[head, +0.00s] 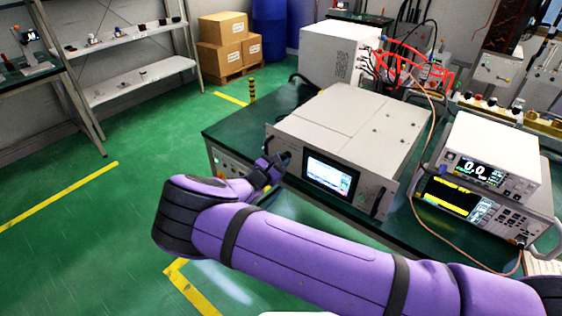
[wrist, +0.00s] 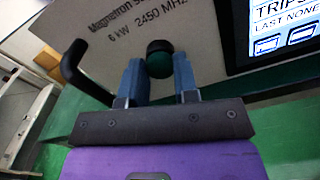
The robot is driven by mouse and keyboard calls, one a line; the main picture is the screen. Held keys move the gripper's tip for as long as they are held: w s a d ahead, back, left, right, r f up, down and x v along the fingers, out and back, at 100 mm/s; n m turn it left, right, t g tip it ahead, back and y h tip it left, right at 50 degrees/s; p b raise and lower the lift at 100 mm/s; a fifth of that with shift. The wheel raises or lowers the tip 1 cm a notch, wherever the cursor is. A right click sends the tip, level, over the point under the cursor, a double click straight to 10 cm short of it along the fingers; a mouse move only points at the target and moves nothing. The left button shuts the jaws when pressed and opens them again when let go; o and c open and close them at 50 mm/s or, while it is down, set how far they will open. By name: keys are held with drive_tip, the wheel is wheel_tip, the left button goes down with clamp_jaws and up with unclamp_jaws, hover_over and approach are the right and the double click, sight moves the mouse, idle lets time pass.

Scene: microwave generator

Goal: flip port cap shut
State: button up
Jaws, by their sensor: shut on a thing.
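The microwave generator (head: 345,125) is a light grey box on the dark green bench, its front panel facing me. In the wrist view, a dark round port cap (wrist: 159,57) shows against the front panel (wrist: 190,35). My gripper (wrist: 159,75) has its two blue fingers on either side of the cap, shut on it. In the head view my gripper (head: 272,165) is at the left part of the generator's front, and the cap is too small to make out there. I cannot tell the cap's exact angle.
A black handle (wrist: 75,65) stands out left of my fingers. The lit screen (head: 330,176) is to the right. Stacked instruments (head: 490,165) with a cable are on the bench's right. A white cabinet (head: 335,52) with red wires stands behind. The floor at left is clear.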

drive_tip(key=o, duration=0.9)
drive_tip(key=shift+o, duration=0.2)
drive_tip(key=v, duration=1.1)
drive_tip(key=shift+w, duration=0.1)
